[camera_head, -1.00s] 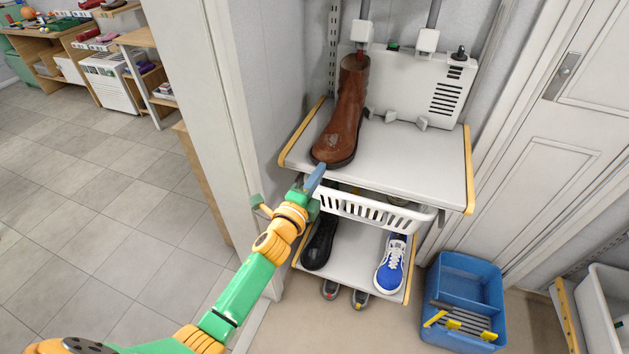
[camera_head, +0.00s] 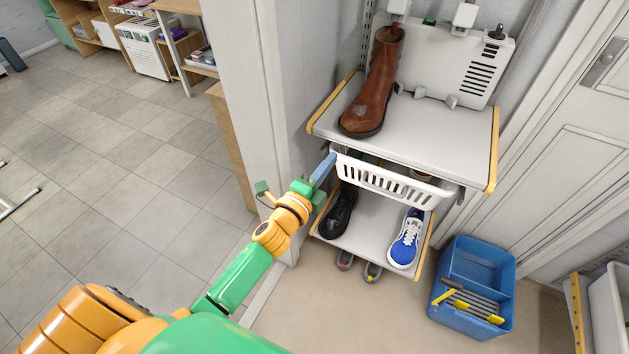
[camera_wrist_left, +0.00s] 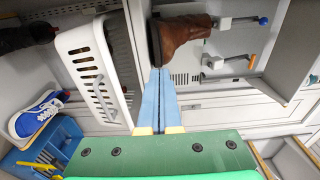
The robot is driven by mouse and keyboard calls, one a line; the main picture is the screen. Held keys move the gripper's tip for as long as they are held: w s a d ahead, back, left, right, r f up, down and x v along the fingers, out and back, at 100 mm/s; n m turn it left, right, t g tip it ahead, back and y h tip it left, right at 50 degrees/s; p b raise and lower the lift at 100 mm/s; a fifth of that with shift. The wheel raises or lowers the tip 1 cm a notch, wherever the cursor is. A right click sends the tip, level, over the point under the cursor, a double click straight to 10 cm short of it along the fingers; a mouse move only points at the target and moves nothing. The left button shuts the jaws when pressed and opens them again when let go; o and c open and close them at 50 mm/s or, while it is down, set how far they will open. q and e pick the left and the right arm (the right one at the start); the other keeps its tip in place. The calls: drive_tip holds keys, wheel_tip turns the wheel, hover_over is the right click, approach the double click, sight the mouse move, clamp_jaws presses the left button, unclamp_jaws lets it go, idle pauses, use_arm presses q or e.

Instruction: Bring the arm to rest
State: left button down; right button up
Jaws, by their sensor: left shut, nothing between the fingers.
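My left arm (camera_head: 248,268), green and orange, reaches in from the lower left of the head view. Its gripper (camera_head: 324,168) has blue fingers that are shut and empty, just left of the white basket under the upper shelf. In the left wrist view the two blue fingers (camera_wrist_left: 157,100) lie together with nothing between them. The brown boot (camera_head: 372,88) stands on the upper shelf, apart from the fingers in the head view. My right gripper is not in view.
A white basket (camera_head: 392,187) hangs under the upper shelf (camera_head: 440,128). A black shoe (camera_head: 341,212) and a blue sneaker (camera_head: 406,240) are on the lower shelf. A blue caddy (camera_head: 476,262) stands on the floor at right. The tiled floor (camera_head: 120,190) at left is open.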

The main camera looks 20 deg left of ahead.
use_arm(q)
drive_tip(key=s, duration=0.6)
drive_tip(key=s+a+f+n+g+y, duration=0.1)
drive_tip(key=s+f+n+g, duration=0.35)
drive_tip(key=f, duration=0.85)
drive_tip(key=s+a+f+n+g, duration=0.1)
drive_tip(key=s+f+n+g, duration=0.35)
drive_tip(key=f, duration=0.75)
drive_tip(key=s+f+n+g, duration=0.4)
drive_tip(key=s+f, duration=0.3)
drive_tip(key=s, duration=0.6)
drive_tip(key=s+f+n+g, duration=0.3)
drive_tip(key=s+f, duration=0.5)
drive_tip(key=s, duration=0.5)
drive_tip(key=shift+s+d+n+g+y, duration=0.2)
drive_tip(key=shift+s+n+g+y, duration=0.1)
drive_tip(key=shift+n+g+y, duration=0.15)
